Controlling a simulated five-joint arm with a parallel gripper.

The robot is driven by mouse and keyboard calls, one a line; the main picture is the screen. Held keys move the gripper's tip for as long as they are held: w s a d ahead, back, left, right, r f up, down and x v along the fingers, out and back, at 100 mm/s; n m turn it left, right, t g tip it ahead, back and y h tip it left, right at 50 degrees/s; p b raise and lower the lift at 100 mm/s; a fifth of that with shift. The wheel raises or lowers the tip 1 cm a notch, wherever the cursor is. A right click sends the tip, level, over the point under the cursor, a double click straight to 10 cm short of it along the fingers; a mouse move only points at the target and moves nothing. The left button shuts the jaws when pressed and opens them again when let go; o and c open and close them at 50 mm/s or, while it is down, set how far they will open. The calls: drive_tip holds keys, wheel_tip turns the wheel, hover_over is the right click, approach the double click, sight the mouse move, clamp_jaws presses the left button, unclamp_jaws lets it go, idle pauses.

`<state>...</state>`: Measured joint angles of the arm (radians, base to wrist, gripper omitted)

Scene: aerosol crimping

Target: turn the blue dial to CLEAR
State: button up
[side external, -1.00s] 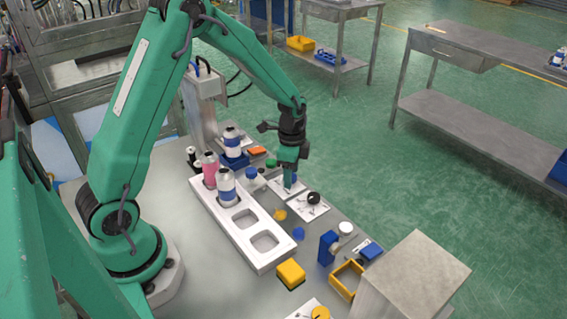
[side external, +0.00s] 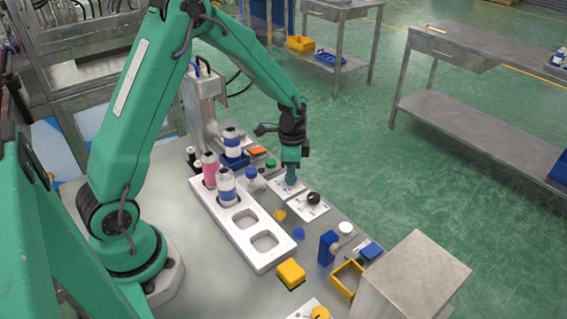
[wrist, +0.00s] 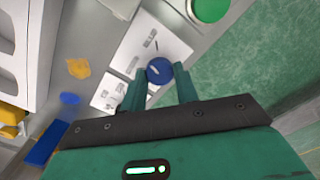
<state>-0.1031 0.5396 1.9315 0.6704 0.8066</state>
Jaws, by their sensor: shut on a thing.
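The blue dial (wrist: 160,71) sits on a white plate (wrist: 135,45) with small printed marks, too small to read. A short pale line shows on the dial's top. My gripper (wrist: 160,82) has its two fingers on either side of the dial, shut on it. In the side external view my gripper (side external: 290,178) points straight down onto the white plate (side external: 279,189) and hides the dial.
A plate with a black dial (side external: 313,198) lies just beside. A white rack (side external: 220,222) with pink and blue-white bottles stands to the left. Yellow block (side external: 291,272), blue block (side external: 327,247), yellow tray (side external: 346,280) and grey box (side external: 415,270) lie nearer the camera.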

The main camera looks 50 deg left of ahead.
drive_tip(key=n, duration=1.1)
drive_tip(key=shift+r+n, duration=0.1)
drive_tip(key=shift+n, duration=0.3)
drive_tip(key=o, duration=1)
drive_tip(key=shift+r, duration=3.85)
drive_tip(key=shift+r, duration=0.1)
